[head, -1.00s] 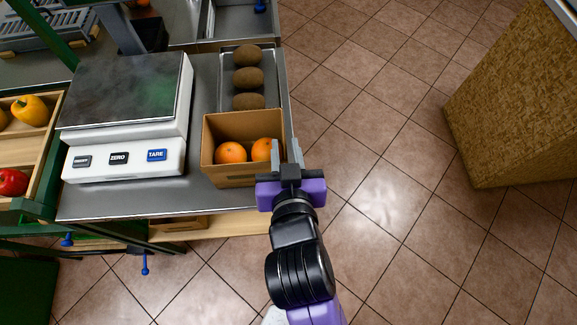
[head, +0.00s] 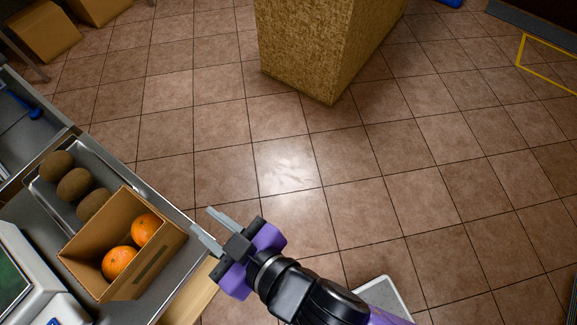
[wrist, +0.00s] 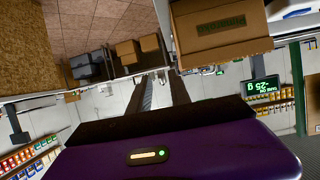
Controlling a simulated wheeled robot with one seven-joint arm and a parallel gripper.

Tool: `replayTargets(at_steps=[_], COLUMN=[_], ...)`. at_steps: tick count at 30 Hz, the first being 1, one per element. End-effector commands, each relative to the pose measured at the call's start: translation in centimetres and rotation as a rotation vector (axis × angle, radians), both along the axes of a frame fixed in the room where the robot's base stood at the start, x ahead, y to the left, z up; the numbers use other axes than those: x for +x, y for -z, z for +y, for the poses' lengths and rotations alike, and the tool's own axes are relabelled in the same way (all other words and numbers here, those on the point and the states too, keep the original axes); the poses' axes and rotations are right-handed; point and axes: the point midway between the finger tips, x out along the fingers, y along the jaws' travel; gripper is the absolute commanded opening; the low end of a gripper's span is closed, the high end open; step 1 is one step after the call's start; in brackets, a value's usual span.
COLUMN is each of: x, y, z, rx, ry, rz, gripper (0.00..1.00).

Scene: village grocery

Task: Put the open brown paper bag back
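The open brown paper bag (head: 150,269) looks like a square, box-like container with its top open. It stands on the grey metal counter and holds two oranges (head: 119,262) (head: 146,229). My gripper (head: 202,219) is open and empty, to the right of the bag near the counter's edge, with its fingers pointing up and left. A gap shows between the fingers and the bag. In the wrist view, a brown box-like thing (wrist: 222,43), apparently the bag, shows at the top right, beside my fingers (wrist: 162,92).
A metal tray (head: 105,156) with brown round fruit (head: 74,184) lies behind the bag. A white scale (head: 38,288) stands at the left. A cork-like block (head: 300,55) stands on the tiled floor (head: 420,160), which is otherwise largely clear. Cardboard boxes (head: 45,32) are at the far left.

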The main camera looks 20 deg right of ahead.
Motion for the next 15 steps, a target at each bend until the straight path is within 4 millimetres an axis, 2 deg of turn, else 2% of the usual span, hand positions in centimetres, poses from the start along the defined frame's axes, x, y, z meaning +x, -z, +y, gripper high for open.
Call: replayTargets(at_steps=[1,6,11,15], x=[-0.5,-2.9,-6.5,-10.3], y=[1.3,3.3,3.6,2.9], z=[-2.6,-9.8,-15.7,-20.1], rx=[-0.01,-0.001,0.013,0.023], ry=[0.027,0.109,0.21,0.32], rz=[0.008,-0.009,-0.03,-0.054], gripper=[0.24,0.24,0.24,0.24])
